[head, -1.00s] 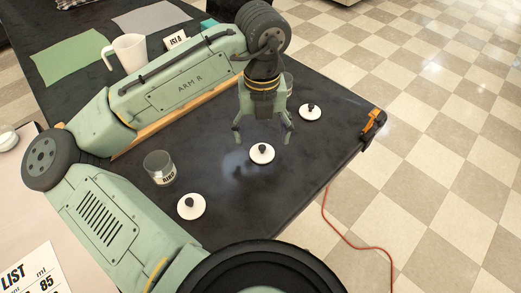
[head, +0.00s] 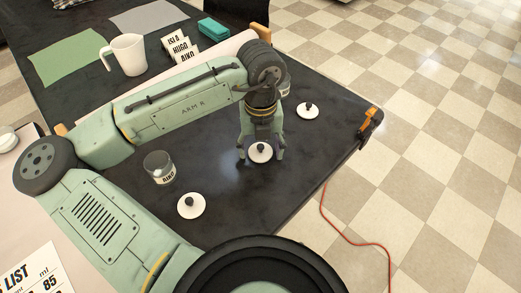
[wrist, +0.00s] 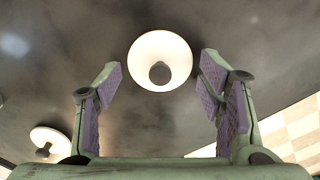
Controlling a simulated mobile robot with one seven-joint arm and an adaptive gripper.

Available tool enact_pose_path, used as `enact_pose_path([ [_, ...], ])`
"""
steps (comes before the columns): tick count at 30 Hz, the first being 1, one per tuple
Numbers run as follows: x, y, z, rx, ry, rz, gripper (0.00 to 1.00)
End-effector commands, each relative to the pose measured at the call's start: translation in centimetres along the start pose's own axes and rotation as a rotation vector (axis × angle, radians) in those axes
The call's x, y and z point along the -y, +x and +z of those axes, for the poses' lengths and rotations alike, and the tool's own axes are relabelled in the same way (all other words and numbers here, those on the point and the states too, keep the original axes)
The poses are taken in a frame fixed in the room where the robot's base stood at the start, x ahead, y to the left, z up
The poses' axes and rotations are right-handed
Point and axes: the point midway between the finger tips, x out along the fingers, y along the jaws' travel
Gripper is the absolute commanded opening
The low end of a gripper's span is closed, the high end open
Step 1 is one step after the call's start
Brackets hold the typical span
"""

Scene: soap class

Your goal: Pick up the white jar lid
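Three white lids with dark knobs lie on the black table: a middle lid (head: 260,155), a back-right lid (head: 308,112) and a front-left lid (head: 191,207). My gripper (head: 261,158) is low over the middle lid, with one finger on each side of it. In the wrist view, one lid (wrist: 160,50) lies just beyond the open fingertips of my gripper (wrist: 160,76), centred between them. The fingers do not appear to touch it. Another lid (wrist: 48,138) shows at lower left there.
A glass jar labelled AIKO (head: 160,168) stands left of the gripper. Another glass jar (head: 286,82) is partly hidden behind my arm. An orange clamp (head: 369,122) grips the right table edge. A white pitcher (head: 126,55) and name cards (head: 180,50) are at the back.

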Motion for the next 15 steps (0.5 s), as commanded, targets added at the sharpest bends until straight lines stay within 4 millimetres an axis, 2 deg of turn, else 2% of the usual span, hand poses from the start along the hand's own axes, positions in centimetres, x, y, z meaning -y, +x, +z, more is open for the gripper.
enact_pose_path([
  [1, 0.00, -0.01, 0.00, 0.000, 0.000, 0.000, 0.56],
  [10, 0.00, -0.02, 0.00, 0.000, 0.000, 0.000, 0.36],
  [15, 0.00, -0.02, 0.00, 0.000, 0.000, 0.000, 0.35],
])
